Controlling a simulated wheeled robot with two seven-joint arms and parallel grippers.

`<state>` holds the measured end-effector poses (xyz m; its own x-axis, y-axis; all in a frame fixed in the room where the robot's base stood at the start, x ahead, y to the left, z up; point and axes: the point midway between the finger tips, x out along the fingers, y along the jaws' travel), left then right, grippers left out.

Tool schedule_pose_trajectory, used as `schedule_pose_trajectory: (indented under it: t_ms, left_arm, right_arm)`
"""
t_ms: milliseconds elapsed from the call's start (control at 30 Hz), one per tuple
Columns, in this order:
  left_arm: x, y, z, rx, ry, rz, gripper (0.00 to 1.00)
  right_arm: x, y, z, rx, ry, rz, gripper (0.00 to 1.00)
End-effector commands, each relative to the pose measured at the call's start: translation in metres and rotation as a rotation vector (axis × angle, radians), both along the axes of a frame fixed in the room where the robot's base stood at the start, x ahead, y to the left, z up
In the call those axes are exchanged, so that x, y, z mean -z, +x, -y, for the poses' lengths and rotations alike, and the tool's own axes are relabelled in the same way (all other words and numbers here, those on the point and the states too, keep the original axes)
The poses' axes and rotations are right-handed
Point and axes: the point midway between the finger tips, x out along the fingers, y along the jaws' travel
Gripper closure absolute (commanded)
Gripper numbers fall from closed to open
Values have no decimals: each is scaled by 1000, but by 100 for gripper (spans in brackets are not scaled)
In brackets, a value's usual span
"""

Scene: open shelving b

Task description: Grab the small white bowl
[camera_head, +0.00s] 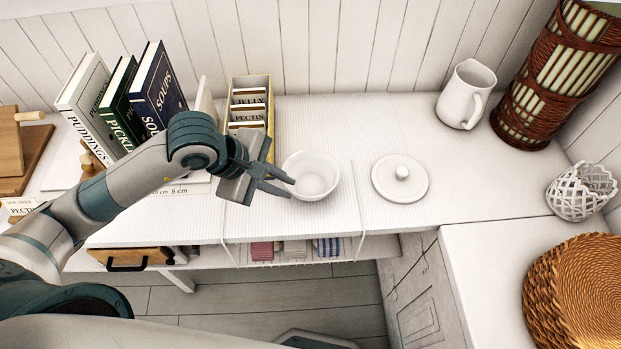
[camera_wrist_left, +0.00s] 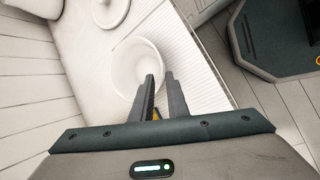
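The small white bowl (camera_head: 313,176) stands upright on the white ribbed counter in the head view. It also shows in the left wrist view (camera_wrist_left: 129,66), just beyond my fingertips. My left gripper (camera_head: 291,188) is at the bowl's left side, with its two fingers apart. In the left wrist view the left gripper (camera_wrist_left: 160,80) has a gap between its fingers, and one finger overlaps the bowl's near rim. I cannot tell whether that finger touches the bowl. My right gripper is not in view.
A white lid with a knob (camera_head: 400,179) lies right of the bowl. A box of cards (camera_head: 262,95) and upright books (camera_head: 157,88) stand behind my left arm. A white pitcher (camera_head: 465,95) stands at the back right. The counter between bowl and lid is clear.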

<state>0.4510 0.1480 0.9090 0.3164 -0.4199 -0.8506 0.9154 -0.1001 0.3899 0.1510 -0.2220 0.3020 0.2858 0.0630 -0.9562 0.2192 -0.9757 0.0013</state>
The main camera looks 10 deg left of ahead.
Motion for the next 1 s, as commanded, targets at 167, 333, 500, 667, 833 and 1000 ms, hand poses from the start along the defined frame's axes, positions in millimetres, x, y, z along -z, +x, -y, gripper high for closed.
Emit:
schedule_pose_trajectory:
  t_ms: [167, 333, 500, 667, 833, 1000]
  left_arm:
    - [15, 5, 8, 0, 0, -1, 86]
    - [18, 7, 9, 0, 0, 1, 86]
    - [18, 6, 9, 0, 0, 1, 86]
    - [21, 8, 11, 0, -1, -1, 86]
    - [36, 13, 18, 0, -1, -4, 86]
    - [55, 20, 28, -2, -1, -2, 86]
  right_arm:
    - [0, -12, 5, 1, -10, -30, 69]
    - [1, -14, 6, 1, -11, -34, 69]
    - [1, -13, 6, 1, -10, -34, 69]
    - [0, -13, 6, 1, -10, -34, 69]
    - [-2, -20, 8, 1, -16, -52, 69]
    - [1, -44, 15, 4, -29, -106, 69]
